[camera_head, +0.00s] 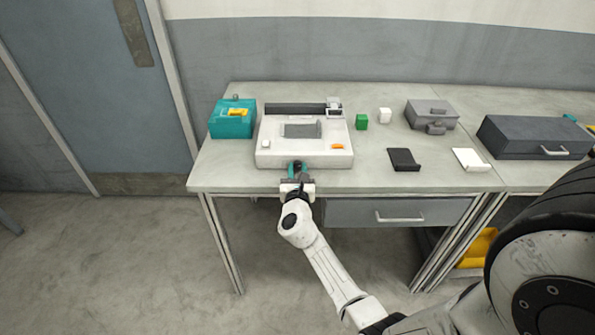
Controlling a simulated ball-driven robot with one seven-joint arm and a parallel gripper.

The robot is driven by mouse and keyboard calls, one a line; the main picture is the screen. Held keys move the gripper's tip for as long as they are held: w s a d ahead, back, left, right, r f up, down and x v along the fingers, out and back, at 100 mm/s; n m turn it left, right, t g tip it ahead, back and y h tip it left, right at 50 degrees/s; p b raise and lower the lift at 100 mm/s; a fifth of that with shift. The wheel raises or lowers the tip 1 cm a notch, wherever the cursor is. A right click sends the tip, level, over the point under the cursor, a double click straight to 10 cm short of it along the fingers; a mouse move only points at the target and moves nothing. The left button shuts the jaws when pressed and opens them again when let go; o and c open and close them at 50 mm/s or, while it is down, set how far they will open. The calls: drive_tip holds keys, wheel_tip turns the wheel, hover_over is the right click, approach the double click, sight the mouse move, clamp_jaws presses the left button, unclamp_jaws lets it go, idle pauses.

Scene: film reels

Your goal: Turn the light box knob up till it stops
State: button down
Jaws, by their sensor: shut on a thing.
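The light box (275,128) is a white box with a grey panel in its top. It stands near the front left of the table. My gripper (297,168) is at the middle of its front face, reaching in from the table's front edge. Its fingers are shut on the light box knob, which they mostly hide. I cannot make out how far the knob is turned. A white button and an orange switch (337,146) sit on the box's top near its front corners.
A teal box (232,121) stands close left of the light box. Green (361,122) and white (385,115) blocks, a grey case (432,113), a black piece (404,160) and a white piece (470,160) are to the right. A drawer (398,212) is below the tabletop.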

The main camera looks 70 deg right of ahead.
drive_tip(key=shift+f+m+b, duration=0.25)
drive_tip(key=shift+m+b, duration=0.55)
drive_tip(key=shift+b, duration=0.4)
drive_tip(key=shift+r+m+b, duration=0.25)
drive_tip(key=shift+m+b, duration=0.3)
drive_tip(key=shift+m, duration=0.15)
drive_tip(key=c, duration=0.8)
unclamp_jaws()
drive_tip(key=shift+c, duration=0.2)
drive_tip(key=shift+a, duration=0.1)
drive_tip(key=v, duration=1)
drive_tip(key=shift+s+a, duration=0.2)
drive_tip(key=shift+a, duration=0.1)
